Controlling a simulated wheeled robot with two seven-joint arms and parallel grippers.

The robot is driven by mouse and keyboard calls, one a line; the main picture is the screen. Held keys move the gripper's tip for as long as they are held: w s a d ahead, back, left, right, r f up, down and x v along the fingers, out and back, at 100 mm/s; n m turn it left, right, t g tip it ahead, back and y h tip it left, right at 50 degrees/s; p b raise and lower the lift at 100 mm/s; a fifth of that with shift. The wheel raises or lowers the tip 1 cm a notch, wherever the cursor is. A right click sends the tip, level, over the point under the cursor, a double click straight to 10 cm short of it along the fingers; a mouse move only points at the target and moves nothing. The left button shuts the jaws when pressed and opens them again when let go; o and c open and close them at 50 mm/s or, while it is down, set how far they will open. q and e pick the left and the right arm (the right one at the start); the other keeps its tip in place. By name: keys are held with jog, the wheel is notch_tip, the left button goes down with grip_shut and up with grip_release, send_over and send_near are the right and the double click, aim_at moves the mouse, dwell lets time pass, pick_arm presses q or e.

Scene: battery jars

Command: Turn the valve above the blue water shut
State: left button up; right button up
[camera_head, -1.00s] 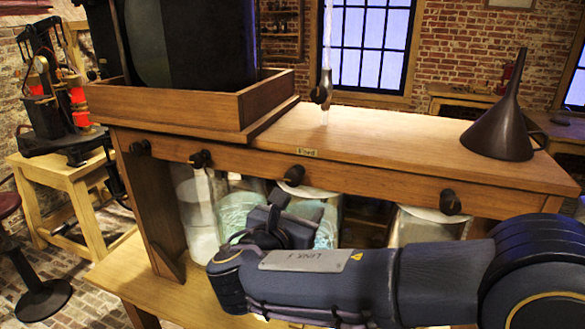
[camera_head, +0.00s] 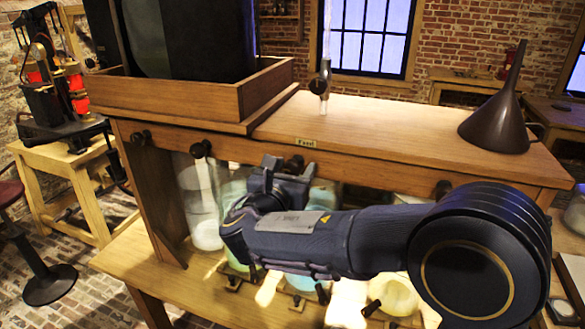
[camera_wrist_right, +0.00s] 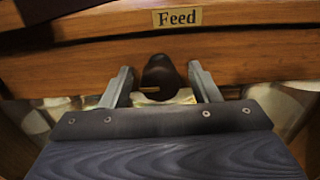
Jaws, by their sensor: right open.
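My right gripper (camera_head: 272,165) is at the front rail of the wooden bench, under the "Feed" label. In the right wrist view my gripper (camera_wrist_right: 160,72) is open, one finger on each side of a dark valve knob (camera_wrist_right: 161,80). I cannot tell whether the fingers touch it. The knob shows in the head view (camera_head: 296,163) just right of the gripper. Below it, a jar with pale blue-green water (camera_head: 325,194) is partly hidden by my arm. Another jar with greenish water (camera_head: 233,190) stands left of it. My left gripper is out of view.
Other dark knobs sit along the rail at left (camera_head: 201,149) and right (camera_head: 443,188). A jar with white contents (camera_head: 204,210) stands left, and a yellowish one (camera_head: 395,292) lower right. A funnel (camera_head: 497,125) and a glass tube (camera_head: 324,60) stand above the bench top.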

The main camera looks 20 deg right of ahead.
jog(key=c, duration=1)
jog(key=shift+f+m+b, duration=0.2)
jog(key=shift+m+b, duration=0.5)
jog(key=shift+b, duration=0.35)
jog(key=m+b, duration=1.2)
jog(key=b, duration=0.2)
jog(key=shift+b, duration=0.4)
jog(key=shift+a+r+m+b, duration=0.1)
jog(key=shift+r+m+b, duration=0.1)
jog(key=shift+m+b, duration=1.9)
jog(key=shift+m, duration=0.3)
jog(key=o, duration=1)
jog(key=shift+r, duration=0.1)
